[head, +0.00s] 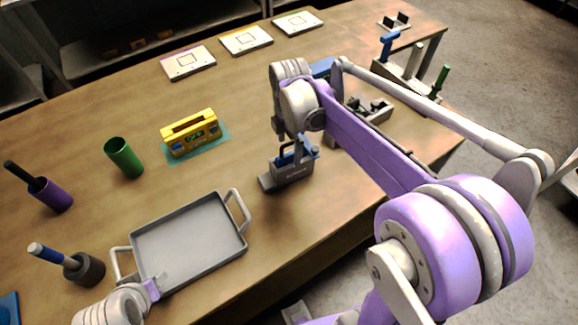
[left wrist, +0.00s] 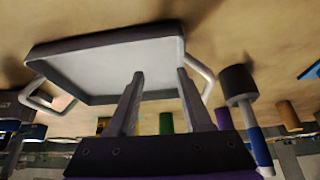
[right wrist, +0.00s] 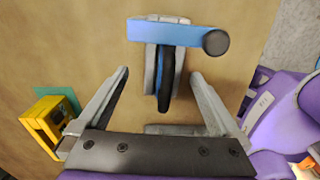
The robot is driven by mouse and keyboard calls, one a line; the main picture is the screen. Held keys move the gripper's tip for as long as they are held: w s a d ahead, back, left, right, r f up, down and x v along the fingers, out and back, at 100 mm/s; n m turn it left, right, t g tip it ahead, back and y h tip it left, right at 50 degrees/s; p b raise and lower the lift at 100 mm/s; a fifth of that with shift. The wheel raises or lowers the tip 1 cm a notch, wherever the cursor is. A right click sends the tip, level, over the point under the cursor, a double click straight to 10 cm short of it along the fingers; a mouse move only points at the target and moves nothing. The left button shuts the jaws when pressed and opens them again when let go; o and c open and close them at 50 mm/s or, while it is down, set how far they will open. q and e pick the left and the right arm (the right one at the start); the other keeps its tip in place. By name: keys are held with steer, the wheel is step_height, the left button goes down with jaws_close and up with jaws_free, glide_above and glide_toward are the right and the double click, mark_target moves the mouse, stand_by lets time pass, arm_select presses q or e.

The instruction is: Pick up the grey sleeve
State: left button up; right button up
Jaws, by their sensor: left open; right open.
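The grey sleeve (head: 88,270) is a dark grey cylinder at the lower left of the head view. A blue-and-white handled tool (head: 50,255) stands leaning in it. In the left wrist view, the sleeve (left wrist: 237,82) is right of the fingers, beyond the tray's handle. My left gripper (left wrist: 160,73) is open and empty near the tray; in the head view its arm shows at the bottom left, right of the sleeve. My right gripper (right wrist: 160,73) is open over a grey hand press with a blue lever (right wrist: 178,34), far from the sleeve.
A grey tray (head: 190,240) with two handles lies beside the sleeve. A purple sleeve (head: 52,197) with a black-handled tool and a green sleeve (head: 125,160) stand behind. A yellow box (head: 191,134) is on a teal mat. Flat plates (head: 188,63) lie at the back.

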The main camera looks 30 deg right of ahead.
steer(key=f, duration=0.5)
steer(key=shift+s+a+f, duration=0.15)
steer(key=shift+s, duration=0.1)
jaws_close()
